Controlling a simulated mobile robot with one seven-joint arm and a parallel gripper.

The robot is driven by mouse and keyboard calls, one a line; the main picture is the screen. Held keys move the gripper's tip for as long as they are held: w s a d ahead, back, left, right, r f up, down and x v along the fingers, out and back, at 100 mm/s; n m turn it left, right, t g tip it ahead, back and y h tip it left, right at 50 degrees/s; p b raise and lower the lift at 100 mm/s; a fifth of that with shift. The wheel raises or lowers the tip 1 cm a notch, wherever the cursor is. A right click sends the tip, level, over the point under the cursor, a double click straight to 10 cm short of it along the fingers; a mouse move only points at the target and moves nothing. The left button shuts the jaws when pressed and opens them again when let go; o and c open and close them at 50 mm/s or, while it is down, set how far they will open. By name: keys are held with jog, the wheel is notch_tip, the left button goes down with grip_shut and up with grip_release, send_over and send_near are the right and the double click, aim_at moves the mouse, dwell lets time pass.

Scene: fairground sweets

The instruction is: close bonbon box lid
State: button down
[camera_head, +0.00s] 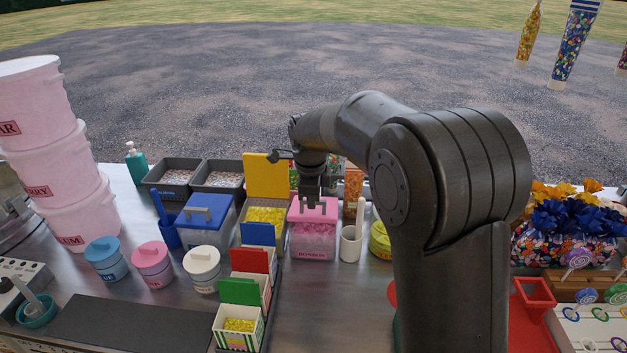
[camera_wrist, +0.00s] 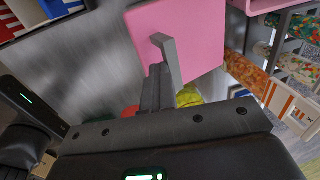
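The bonbon box (camera_head: 313,241) is pink, labelled, and filled with pink sweets; it stands mid-counter. Its pink lid (camera_head: 298,211) appears to lie flat or nearly flat over the top, but my gripper hides part of it and I cannot tell whether it is fully down. My gripper (camera_head: 312,203) points down right over the lid. In the wrist view the pink lid (camera_wrist: 205,38) fills the top middle, with a grey handle-like bar (camera_wrist: 168,52) in front of it. My fingertips (camera_wrist: 155,88) are close together at that bar; whether they grip it is unclear.
A box with a raised yellow lid (camera_head: 265,175) stands close on the left, beside a blue-lidded box (camera_head: 205,214). A white cup (camera_head: 350,244) and a jar of orange sweets (camera_head: 353,192) stand close on the right. Small coloured-lid boxes (camera_head: 250,262) line up in front left.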

aim_at(315, 215)
jog(key=shift+w+d+f, duration=0.15)
jog(key=shift+w+f, duration=0.25)
jog(key=shift+f, duration=0.25)
jog(key=shift+w+d+f, duration=0.15)
jog(key=shift+w+f, duration=0.25)
jog(key=shift+f, duration=0.2)
jog(key=shift+d, duration=0.1)
jog(key=shift+s+f, duration=0.35)
jog(key=shift+f, duration=0.25)
jog(key=shift+s+f, duration=0.35)
jog(key=shift+f, duration=0.45)
jog(key=c, duration=2.1)
grip_release()
jog(key=o, duration=0.7)
notch_tip(315, 215, up, 12)
jog(key=shift+a, duration=0.25)
jog(key=shift+r, duration=0.35)
